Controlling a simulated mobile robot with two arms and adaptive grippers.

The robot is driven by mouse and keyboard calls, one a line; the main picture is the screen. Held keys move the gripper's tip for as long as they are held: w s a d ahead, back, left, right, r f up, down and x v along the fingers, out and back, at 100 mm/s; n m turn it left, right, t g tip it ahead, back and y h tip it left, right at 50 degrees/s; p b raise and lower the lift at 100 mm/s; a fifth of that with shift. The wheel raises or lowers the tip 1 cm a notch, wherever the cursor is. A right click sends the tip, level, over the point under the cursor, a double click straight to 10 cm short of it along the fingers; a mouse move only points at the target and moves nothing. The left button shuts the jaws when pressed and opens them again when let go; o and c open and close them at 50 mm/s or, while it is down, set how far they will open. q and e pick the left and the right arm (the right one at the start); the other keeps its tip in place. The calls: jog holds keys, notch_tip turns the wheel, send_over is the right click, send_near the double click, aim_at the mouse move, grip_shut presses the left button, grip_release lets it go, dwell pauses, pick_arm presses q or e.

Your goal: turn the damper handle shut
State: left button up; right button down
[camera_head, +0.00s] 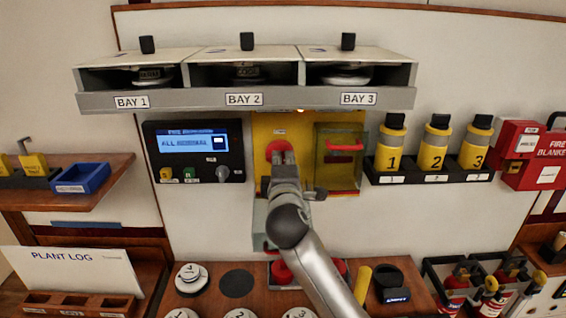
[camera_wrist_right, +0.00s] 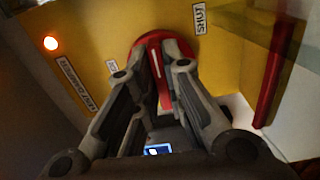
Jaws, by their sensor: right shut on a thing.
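The damper handle (camera_head: 272,148) is a red knob on the yellow panel (camera_head: 262,125) in the middle of the wall. My right gripper (camera_head: 283,160) reaches up to it from below and hides part of it. In the right wrist view my right gripper (camera_wrist_right: 166,58) is shut on the red handle (camera_wrist_right: 150,40), with a red part showing between the fingers. A SHUT label (camera_wrist_right: 200,18) is to the right of the handle. My left gripper is not in view.
A clear cover (camera_head: 325,175) with a red bar (camera_head: 345,147) is right of the handle. The bay shelf (camera_head: 240,98) overhangs above. A display panel (camera_head: 193,150) is to the left. Yellow numbered canisters (camera_head: 435,152) stand on the right. An orange lamp (camera_wrist_right: 50,43) glows on the yellow panel.

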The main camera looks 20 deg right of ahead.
jog(key=shift+f, duration=0.1)
jog(key=c, duration=1.5)
grip_release()
jog(key=v, duration=1.2)
